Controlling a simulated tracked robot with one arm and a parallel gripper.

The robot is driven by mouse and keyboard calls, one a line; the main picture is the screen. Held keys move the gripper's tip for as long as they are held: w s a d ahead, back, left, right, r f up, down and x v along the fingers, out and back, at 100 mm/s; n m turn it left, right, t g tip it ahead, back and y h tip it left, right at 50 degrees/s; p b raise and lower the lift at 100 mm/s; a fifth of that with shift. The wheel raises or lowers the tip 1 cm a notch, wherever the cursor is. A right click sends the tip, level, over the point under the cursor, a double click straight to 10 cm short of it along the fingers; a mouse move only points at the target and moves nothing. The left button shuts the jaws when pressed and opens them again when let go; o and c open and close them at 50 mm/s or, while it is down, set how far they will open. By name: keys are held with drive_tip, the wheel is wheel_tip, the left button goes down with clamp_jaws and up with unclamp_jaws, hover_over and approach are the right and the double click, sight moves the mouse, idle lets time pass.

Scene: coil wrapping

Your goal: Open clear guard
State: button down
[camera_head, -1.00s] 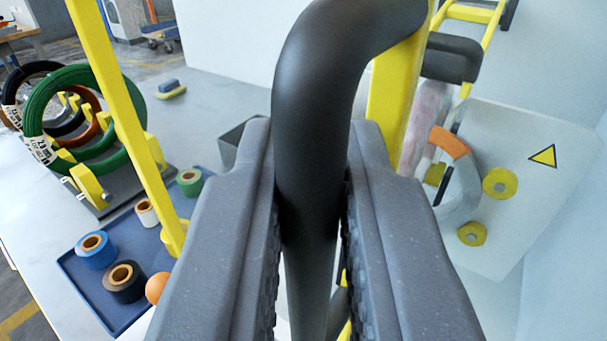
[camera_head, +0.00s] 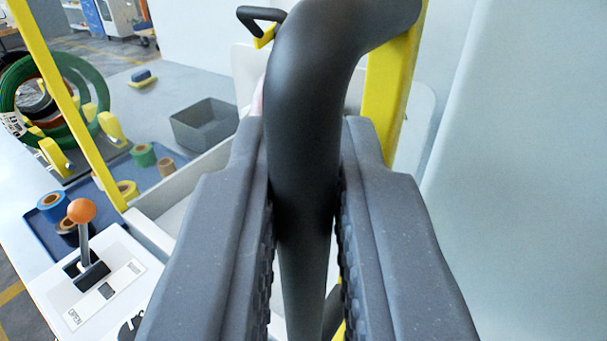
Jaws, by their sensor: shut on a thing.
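A thick black handle (camera_head: 308,60) runs down the middle of the view and bends right at its top, where it meets a yellow frame bar (camera_head: 388,90). My gripper (camera_head: 305,215) is shut on the handle, one ribbed grey jaw on each side. The bar appears to belong to the clear guard. The guard's clear panel cannot be made out with certainty. The handle's lower end is partly hidden between the jaws.
At left, a blue tray (camera_head: 42,238) holds several tape rolls, with green and dark coils (camera_head: 70,75) on a yellow rack behind. A lever with an orange knob (camera_head: 81,211) stands on a white panel marked OPEN. A grey open bin (camera_head: 205,125) sits behind. A pale wall fills the right.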

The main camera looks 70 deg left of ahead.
drive_tip(key=c, duration=1.8)
unclamp_jaws()
drive_tip(key=shift+d, duration=0.1)
drive_tip(key=b+v, duration=0.1)
drive_tip(key=v, duration=1.2)
drive_tip(key=shift+d+f+b, duration=0.15)
drive_tip(key=shift+d+b, duration=0.15)
drive_tip(key=shift+d, duration=0.1)
